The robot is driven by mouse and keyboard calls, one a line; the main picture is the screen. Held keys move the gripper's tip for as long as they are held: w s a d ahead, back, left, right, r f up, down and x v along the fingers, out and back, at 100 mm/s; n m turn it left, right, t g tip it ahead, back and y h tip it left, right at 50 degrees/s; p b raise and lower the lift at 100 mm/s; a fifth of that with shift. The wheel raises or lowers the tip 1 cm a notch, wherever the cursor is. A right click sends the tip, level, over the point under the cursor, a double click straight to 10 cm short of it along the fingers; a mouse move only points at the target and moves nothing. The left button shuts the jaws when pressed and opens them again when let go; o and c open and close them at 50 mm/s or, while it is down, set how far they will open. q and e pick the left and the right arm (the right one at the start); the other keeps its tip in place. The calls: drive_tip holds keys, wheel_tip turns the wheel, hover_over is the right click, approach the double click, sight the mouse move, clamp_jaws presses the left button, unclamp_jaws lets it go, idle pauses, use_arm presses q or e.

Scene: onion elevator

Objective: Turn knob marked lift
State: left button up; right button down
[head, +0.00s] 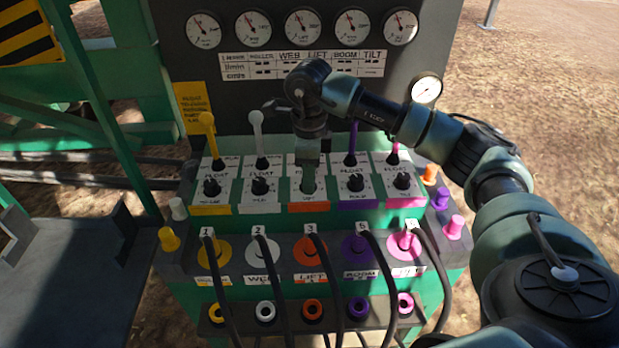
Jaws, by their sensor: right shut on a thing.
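The lift knob is in the middle column of the control panel (332,213), above the orange strip (309,207) in the row of black knobs. My right gripper (309,180) reaches down from above and is shut on the lift knob, which it mostly hides. My wrist also covers the lever of this column. The orange port marked LIFT (311,249) is lower in the same column, with a black hose in it. My left gripper is not in view.
Black knobs stand on both sides, such as the white-column knob (260,185) and the purple-column knob (355,182). Yellow (207,135), white (257,135) and purple levers rise behind. Round gauges (303,28) line the back board. Black hoses (325,290) hang in front.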

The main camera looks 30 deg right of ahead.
drive_tip(key=shift+r+m, duration=0.1)
drive_tip(key=shift+m, duration=0.5)
drive_tip(key=c, duration=1.1)
unclamp_jaws()
wheel_tip(320, 180, up, 8)
drive_tip(key=shift+f+b, duration=0.1)
drive_tip(key=shift+b, duration=0.5)
drive_tip(key=shift+f, duration=0.1)
